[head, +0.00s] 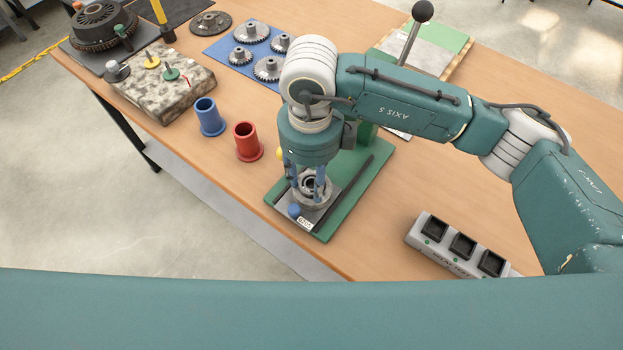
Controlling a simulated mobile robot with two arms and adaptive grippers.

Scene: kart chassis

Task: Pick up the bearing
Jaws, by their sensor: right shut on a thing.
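My right gripper (308,182) points down over the front of a green press base (350,195). Its fingers are shut on the bearing (311,187), a small grey ring with a dark bore. The bearing is at a round grey seat on a grey plate (330,208) with a small label and a blue knob. The fingers partly hide the bearing, and I cannot tell whether it touches the seat. My left gripper is not in view.
A blue flanged sleeve (209,117) and a red one (247,142) stand to the left. Several gears lie on a blue mat (222,48) behind. A grey relay box (458,246) sits at front right. Wood between the press and that box is clear.

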